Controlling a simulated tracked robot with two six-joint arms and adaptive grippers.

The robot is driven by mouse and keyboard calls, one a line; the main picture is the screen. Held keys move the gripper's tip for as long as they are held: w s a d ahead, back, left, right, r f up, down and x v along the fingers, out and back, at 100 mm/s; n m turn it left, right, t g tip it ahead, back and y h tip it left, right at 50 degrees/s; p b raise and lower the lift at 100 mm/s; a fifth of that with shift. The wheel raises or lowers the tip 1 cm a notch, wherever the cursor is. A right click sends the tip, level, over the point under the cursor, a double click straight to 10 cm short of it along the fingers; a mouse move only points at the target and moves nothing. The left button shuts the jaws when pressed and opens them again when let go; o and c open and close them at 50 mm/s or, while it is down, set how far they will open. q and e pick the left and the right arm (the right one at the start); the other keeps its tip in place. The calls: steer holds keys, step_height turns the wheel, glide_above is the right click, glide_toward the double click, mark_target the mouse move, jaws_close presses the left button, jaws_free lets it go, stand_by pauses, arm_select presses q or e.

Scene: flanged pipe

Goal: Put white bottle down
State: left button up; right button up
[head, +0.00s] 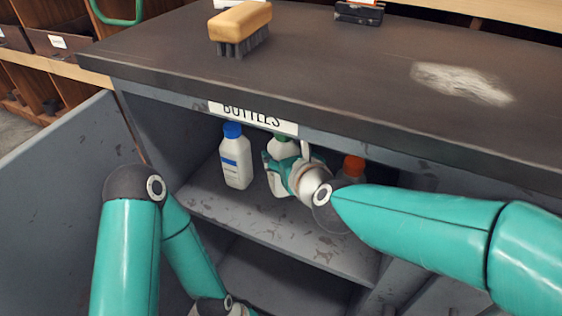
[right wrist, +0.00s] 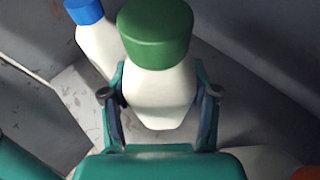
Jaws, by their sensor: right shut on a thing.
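A white bottle with a green cap (right wrist: 160,95) is between the fingers of my right gripper (right wrist: 160,100), which is shut on it. In the head view this bottle (head: 275,184) is inside the cabinet, partly hidden by my right gripper (head: 290,172). The bottle looks upright, at the shelf (head: 265,218); I cannot tell whether its base touches the shelf. My left arm hangs low at the left, and its gripper fingers are not visible in the head view.
A white bottle with a blue cap (head: 236,160) stands on the shelf to the left. An orange-capped bottle (head: 354,166) is to the right, partly hidden by my arm. The cabinet door (head: 55,215) is open at the left. A "BOTTLES" label (head: 252,117) marks the top edge.

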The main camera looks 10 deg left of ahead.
steer(key=shift+w+a, duration=0.25)
steer(key=shift+w, duration=0.2)
steer(key=shift+f+b, duration=1)
steer(key=shift+f, duration=0.65)
steer(key=shift+f, duration=0.1)
steer(key=o, duration=1.5)
steer(key=shift+s, duration=0.1)
